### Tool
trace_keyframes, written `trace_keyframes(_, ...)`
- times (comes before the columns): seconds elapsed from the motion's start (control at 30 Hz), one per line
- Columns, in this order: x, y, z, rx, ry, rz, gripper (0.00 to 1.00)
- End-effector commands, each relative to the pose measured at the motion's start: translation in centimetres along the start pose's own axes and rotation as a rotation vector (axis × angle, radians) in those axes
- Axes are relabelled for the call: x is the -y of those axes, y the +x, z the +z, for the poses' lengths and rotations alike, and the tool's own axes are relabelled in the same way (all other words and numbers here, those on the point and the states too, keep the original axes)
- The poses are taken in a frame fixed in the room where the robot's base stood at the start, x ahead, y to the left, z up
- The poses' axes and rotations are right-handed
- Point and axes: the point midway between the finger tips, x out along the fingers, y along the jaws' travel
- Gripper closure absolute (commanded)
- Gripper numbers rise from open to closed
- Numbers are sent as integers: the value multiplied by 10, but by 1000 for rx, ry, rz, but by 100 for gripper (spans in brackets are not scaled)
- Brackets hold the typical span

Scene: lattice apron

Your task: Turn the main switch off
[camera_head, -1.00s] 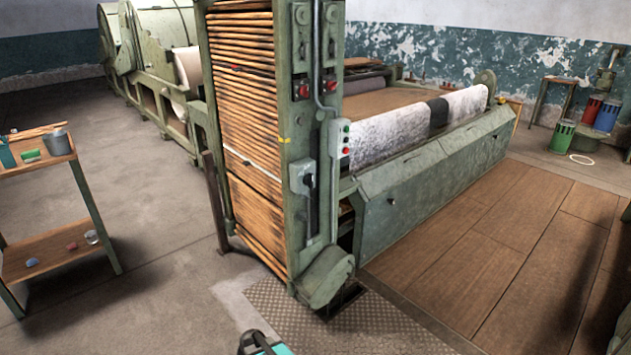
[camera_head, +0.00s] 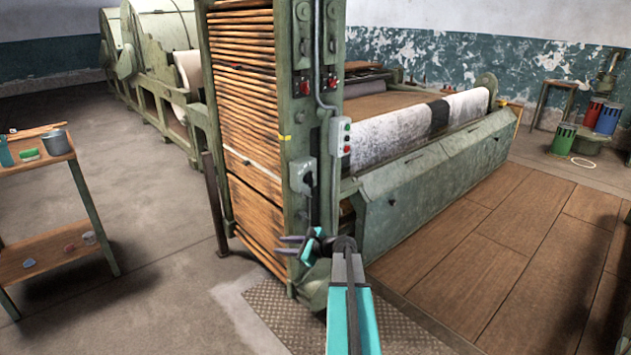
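A grey switch box (camera_head: 302,176) with a dark lever on its side is mounted on the front of the green machine post. I take it for the main switch; its lever is small and I cannot tell its position clearly. My gripper (camera_head: 279,245) is in front of the lower post, below the switch box and apart from it. Its two dark fingers point left and stand apart with nothing between them. My teal and grey arm reaches up from the bottom edge and hides part of the post's foot.
A grey button box (camera_head: 340,137) sits right of the post, above the switch. Two red knobs (camera_head: 304,88) are higher up. Wooden slats (camera_head: 245,120) fill the left side. A wooden cart (camera_head: 45,255) stands far left. Bare concrete floor lies between cart and machine.

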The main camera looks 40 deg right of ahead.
Motion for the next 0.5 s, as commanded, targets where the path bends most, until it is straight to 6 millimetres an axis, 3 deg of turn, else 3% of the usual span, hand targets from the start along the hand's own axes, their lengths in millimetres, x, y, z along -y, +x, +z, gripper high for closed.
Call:
trace_keyframes(0.03, 32, -17, 3, 27, 47, -56, 71)
trace_keyframes(0.2, 119, -83, 23, 141, 214, -219, 71)
trace_keyframes(0.33, 168, -131, 36, 224, 311, -311, 71)
trace_keyframes(0.5, 202, -171, 47, 294, 383, -374, 71)
